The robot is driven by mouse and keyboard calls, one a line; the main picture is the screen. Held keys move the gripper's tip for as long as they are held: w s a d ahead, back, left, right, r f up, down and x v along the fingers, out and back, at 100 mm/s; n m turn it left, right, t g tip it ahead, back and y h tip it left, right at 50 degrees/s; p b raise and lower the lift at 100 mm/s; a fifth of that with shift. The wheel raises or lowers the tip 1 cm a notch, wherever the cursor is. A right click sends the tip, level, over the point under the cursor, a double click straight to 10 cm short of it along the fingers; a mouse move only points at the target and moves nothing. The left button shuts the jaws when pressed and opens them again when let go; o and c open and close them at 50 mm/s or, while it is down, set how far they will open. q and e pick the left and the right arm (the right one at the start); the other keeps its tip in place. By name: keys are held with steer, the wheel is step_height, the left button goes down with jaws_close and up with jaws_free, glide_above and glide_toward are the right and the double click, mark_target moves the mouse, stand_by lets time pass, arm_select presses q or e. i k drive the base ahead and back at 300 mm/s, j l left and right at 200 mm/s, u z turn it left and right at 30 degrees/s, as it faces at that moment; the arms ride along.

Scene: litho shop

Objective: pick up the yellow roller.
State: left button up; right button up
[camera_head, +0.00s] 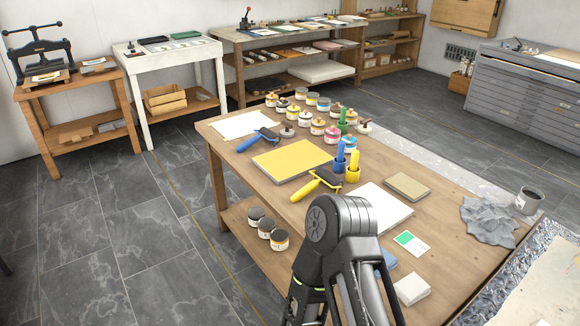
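The yellow roller (307,190) lies on the wooden worktable (232,172), its yellow handle pointing left and towards me and its dark roller head towards the back right. It lies between the yellow-topped slab (290,158) and a white sheet or slab (380,206). A bent link of one of my arms rises from the bottom middle, in front of the table and close to the roller. The roller is not covered by it. Neither of my grippers shows.
A blue roller (257,138) lies farther back. Blue (340,157) and yellow (353,165) upright tools stand just behind the yellow roller. Several ink jars (318,126) crowd the back.

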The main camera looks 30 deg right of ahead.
mark_target(306, 190)
steer(key=i+j+z, duration=0.1)
steer(key=i+z, duration=0.2)
steer(key=i, duration=0.2)
steer(key=i+j+z, duration=0.65)
steer(key=i, duration=0.3)
